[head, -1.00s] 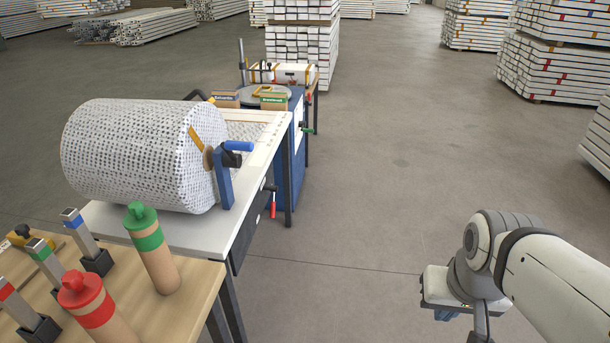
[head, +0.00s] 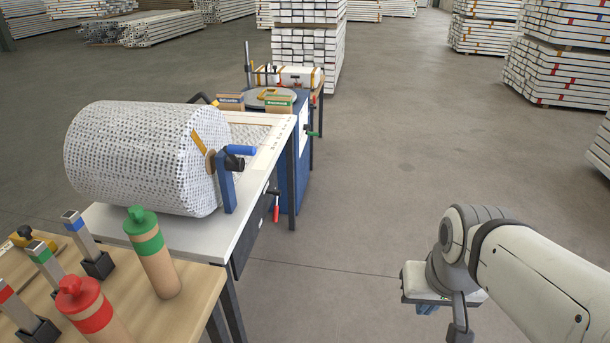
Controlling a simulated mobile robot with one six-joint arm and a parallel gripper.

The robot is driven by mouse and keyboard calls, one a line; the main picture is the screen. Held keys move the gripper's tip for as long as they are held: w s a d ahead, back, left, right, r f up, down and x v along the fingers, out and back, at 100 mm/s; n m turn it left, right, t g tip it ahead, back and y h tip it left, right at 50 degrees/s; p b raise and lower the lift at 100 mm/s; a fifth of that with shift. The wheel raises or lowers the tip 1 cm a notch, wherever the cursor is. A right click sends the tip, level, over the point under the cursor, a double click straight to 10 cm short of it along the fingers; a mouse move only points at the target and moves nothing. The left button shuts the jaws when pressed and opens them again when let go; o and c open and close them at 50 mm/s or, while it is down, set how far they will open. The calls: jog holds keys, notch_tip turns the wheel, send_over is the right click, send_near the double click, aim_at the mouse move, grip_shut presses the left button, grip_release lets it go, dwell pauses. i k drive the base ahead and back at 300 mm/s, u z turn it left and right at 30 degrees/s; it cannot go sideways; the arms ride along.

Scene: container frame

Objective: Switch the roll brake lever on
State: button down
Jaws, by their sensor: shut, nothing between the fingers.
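A large roll (head: 140,160) of white dotted sheet lies on its side on the white-topped table. A blue post (head: 226,182) stands at its right end. A yellow lever (head: 198,143) leans up and left there, beside a black knob (head: 234,163) and a lever with a blue grip (head: 240,150) that points right. I cannot tell for sure which is the brake lever. My gripper (head: 428,308) hangs low at the bottom right, seen from behind and mostly hidden by my wrist. It is shut and empty, over the floor and well apart from the roll.
A red-handled crank (head: 276,208) hangs under the table's (head: 190,236) right edge. A wooden bench (head: 190,310) in front holds red and green capped tubes and several square posts. A blue machine (head: 296,185) stands behind. Floor between table and arm is clear.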

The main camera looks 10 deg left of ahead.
aim_at(277, 193)
jog(key=i, duration=0.9)
